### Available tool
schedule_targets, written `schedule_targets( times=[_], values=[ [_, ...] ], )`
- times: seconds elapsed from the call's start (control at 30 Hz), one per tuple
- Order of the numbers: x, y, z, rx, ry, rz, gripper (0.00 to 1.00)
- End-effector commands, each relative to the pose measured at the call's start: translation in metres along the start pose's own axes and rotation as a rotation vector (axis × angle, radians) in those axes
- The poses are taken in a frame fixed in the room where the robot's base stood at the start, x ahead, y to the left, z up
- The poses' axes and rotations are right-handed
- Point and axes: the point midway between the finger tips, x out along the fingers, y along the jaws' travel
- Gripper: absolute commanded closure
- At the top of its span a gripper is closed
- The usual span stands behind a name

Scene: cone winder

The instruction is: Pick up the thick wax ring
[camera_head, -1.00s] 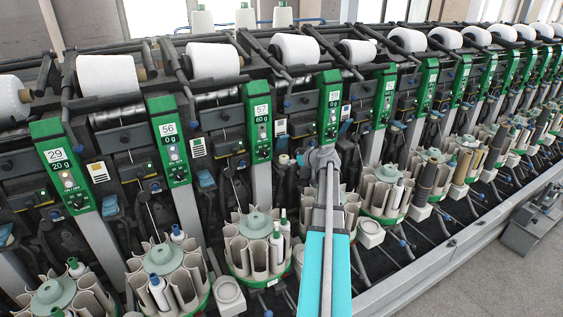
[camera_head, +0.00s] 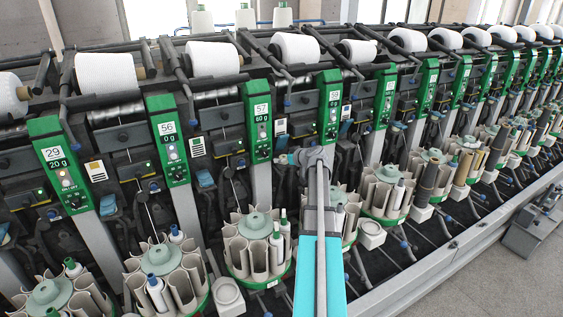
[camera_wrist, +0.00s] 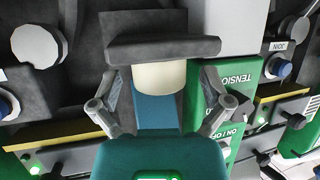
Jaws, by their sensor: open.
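A cream-white thick ring (camera_wrist: 160,76), apparently the wax ring, shows in the wrist view just under a dark bracket. My gripper (camera_wrist: 160,102) is open, with one finger to the left of the ring and one to the right. Gaps show on both sides, and the fingertips seem a little short of the ring. The ring's upper part is hidden by the bracket. The ring cannot be made out there.
The dark bracket (camera_wrist: 160,35) hangs close above the ring. A blue panel (camera_wrist: 157,112) lies behind it, between the fingers. A green tension panel (camera_wrist: 222,90) stands close to the right finger. Bobbin magazines (camera_head: 256,245) stand below my arm in the head view.

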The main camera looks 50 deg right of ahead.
Motion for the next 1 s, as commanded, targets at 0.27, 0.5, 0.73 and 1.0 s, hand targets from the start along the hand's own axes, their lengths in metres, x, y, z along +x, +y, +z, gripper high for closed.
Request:
schedule_targets(
  times=[0.27, 0.5, 0.73, 1.0],
  values=[
    [-0.0002, 0.0000, 0.0000, 0.000, 0.000, 0.000, 0.04],
    [-0.0001, 0.0000, 0.0000, 0.000, 0.000, 0.000, 0.48],
    [0.0000, -0.0002, 0.0000, 0.000, 0.000, 0.000, 0.77],
    [-0.0001, -0.0003, -0.0008, 0.000, 0.000, -0.001, 0.77]
  ],
)
